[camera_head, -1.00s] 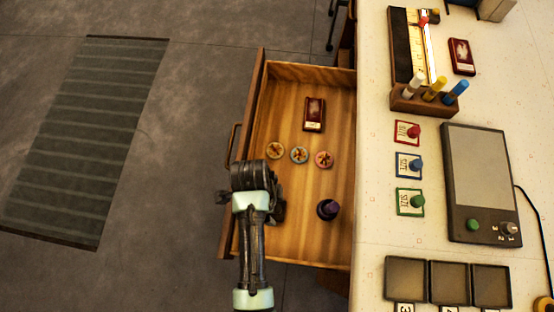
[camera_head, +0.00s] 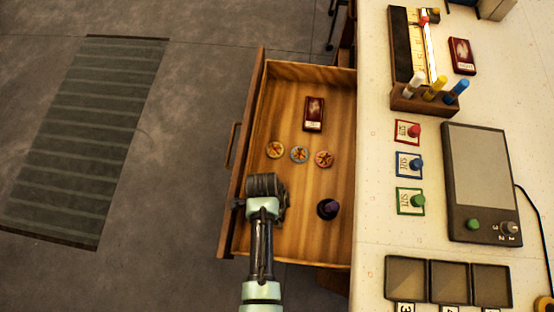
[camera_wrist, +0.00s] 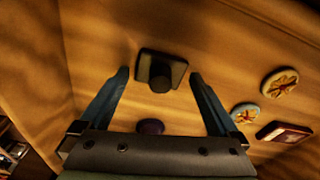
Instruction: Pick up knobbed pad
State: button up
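The knobbed pad (camera_wrist: 150,62), a dark square pad with a raised round knob, lies on the wooden drawer floor in the wrist view. My gripper (camera_wrist: 159,75) is open, with one finger on either side of the pad. Gaps show between the fingers and the pad, and I cannot tell how high the fingertips are above the floor. In the head view my gripper (camera_head: 266,188) is over the lower left of the open drawer (camera_head: 290,88) and hides the pad.
A purple knobbed piece (camera_head: 328,209) stands to the right of my gripper in the drawer. The drawer walls surround the area. The white table (camera_head: 375,225) is at the right.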

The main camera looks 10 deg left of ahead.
jog(key=c, duration=1)
jog(key=shift+c, duration=0.2)
jog(key=shift+r, duration=0.15)
notch_tip(320, 180, up, 10)
jog(key=shift+f+p, duration=0.1)
jog(key=shift+p, duration=0.3)
